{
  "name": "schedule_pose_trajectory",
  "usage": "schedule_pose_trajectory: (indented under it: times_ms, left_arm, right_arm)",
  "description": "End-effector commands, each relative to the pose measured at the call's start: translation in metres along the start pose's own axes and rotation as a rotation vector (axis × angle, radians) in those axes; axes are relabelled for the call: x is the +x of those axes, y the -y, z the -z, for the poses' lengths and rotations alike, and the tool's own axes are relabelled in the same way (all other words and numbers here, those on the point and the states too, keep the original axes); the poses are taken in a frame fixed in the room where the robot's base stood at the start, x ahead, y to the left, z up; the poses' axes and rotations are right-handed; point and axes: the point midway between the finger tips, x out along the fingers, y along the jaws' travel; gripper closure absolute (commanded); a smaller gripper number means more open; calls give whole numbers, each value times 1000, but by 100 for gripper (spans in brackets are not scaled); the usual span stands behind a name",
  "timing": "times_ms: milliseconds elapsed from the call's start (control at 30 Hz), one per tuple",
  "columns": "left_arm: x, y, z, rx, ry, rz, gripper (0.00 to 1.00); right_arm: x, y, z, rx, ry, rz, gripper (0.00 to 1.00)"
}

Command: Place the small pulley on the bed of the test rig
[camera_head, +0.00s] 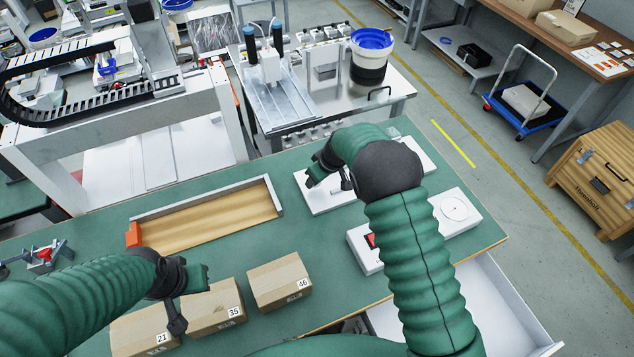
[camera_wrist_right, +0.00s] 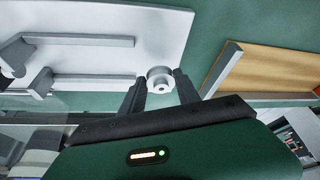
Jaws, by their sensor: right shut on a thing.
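The small pulley (camera_wrist_right: 160,78) is a light grey flanged disc with a centre hole. It sits between the fingertips of my right gripper (camera_wrist_right: 159,86), which is shut on it. In the head view my right gripper (camera_head: 330,176) is over the white plate of the rig (camera_head: 326,203) on the green table, and the pulley is hard to make out there. In the wrist view the white plate (camera_wrist_right: 120,25) lies beyond the pulley; I cannot tell whether they touch. My left gripper (camera_head: 178,300) is by the cardboard boxes; its jaws are unclear.
Boxes marked 21 (camera_head: 140,333), 35 (camera_head: 212,307) and 46 (camera_head: 280,284) stand at the front. A wooden tray (camera_head: 210,222) lies left of the plate. White units with a red switch (camera_head: 366,256) and a dial (camera_head: 452,222) stand at right. Grey bars (camera_wrist_right: 80,78) rise from the plate.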

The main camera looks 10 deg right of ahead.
Motion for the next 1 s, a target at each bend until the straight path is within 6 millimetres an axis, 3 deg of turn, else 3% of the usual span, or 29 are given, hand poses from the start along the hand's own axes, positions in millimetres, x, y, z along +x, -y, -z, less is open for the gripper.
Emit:
schedule_pose_trajectory:
  times_ms: [167,467,500,633,1000]
  left_arm:
    - [-2,0,0,0,0,0,100]
    - [2,0,0,1,0,0,100]
    - [1,0,0,1,0,0,100]
    - [0,0,0,0,0,0,100]
    - [0,0,0,0,0,0,100]
  right_arm:
    - [26,0,-12,1,3,0,100]
    - [31,0,-14,1,1,-1,100]
    - [30,0,-13,0,1,-1,58]
    - [30,0,-13,0,1,-1,41]
    - [30,0,-14,1,2,-1,40]
